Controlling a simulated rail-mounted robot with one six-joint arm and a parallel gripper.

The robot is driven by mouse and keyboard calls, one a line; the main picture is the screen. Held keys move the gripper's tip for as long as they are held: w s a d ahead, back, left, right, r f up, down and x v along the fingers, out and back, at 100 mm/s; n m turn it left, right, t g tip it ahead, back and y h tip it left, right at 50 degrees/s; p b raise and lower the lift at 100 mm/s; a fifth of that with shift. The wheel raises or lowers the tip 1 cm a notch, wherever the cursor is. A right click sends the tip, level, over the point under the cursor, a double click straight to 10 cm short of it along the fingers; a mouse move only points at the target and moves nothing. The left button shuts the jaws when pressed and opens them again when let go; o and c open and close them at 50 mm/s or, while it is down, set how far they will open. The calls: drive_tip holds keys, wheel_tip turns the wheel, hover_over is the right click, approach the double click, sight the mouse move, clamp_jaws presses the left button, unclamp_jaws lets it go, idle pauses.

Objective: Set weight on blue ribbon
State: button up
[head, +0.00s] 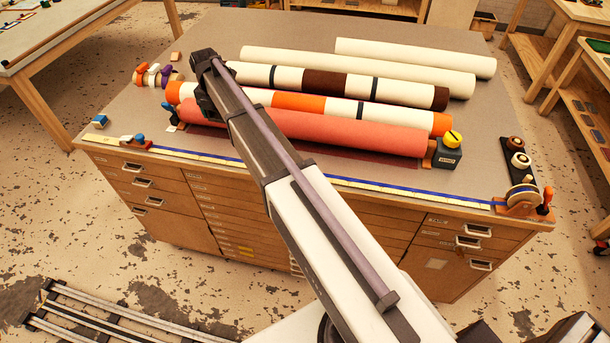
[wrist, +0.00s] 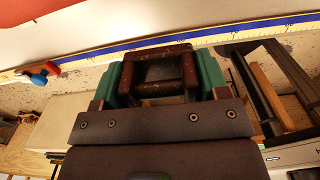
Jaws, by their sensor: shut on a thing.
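The blue ribbon (head: 335,181) lies stretched along the front edge of the table, beside a yellow measuring tape. It also runs across the top of the wrist view (wrist: 180,40). My gripper (wrist: 160,76) has green fingers shut on both sides of a dark, rusty-brown block with a raised frame, which looks like the weight (wrist: 162,90). In the wrist view the weight appears just below the ribbon and tape; I cannot tell its height or whether it touches anything.
A salmon roll (head: 330,130) and several other rolls lie behind the ribbon. A dark block with a yellow knob (head: 453,138) stands at the salmon roll's right end. A tape dispenser (head: 522,197) sits at the ribbon's right end, a small blue block (head: 99,121) at the left.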

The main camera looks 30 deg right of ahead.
approach(233, 162)
wheel_tip(233, 162, down, 8)
drive_tip(key=b, duration=1.1)
drive_tip(key=shift+w+r, duration=0.1)
drive_tip(key=shift+r, duration=0.35)
drive_tip(key=shift+f, duration=0.15)
drive_tip(key=o, duration=1.3)
